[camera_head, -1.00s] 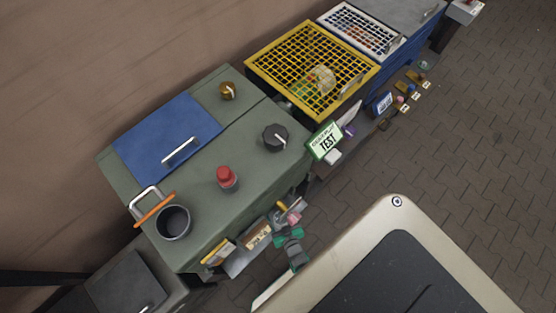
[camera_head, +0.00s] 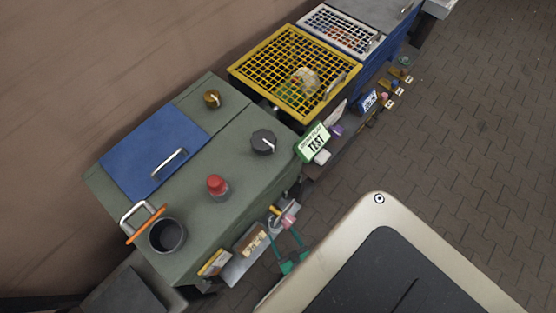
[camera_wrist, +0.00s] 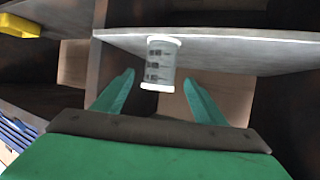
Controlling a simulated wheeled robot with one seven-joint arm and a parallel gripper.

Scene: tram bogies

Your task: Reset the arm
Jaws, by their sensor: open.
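My gripper (camera_wrist: 156,98) shows in the wrist view with its two green fingers spread apart and nothing held between them. A white and grey labelled cylinder (camera_wrist: 161,63) stands beyond the fingertips at the edge of a pale shelf (camera_wrist: 225,50). In the head view, my gripper (camera_head: 288,252) is small, at the front side of the green cabinet (camera_head: 215,215), below its top edge and near the small side shelf.
The cabinet top carries a red button (camera_head: 217,187), a black knob (camera_head: 263,142), a dark cup (camera_head: 167,236) and a blue lid (camera_head: 155,145). A yellow grid crate (camera_head: 295,75) stands behind. A green TEST sign (camera_head: 313,142) sticks out. Paved floor (camera_head: 460,130) is clear at right.

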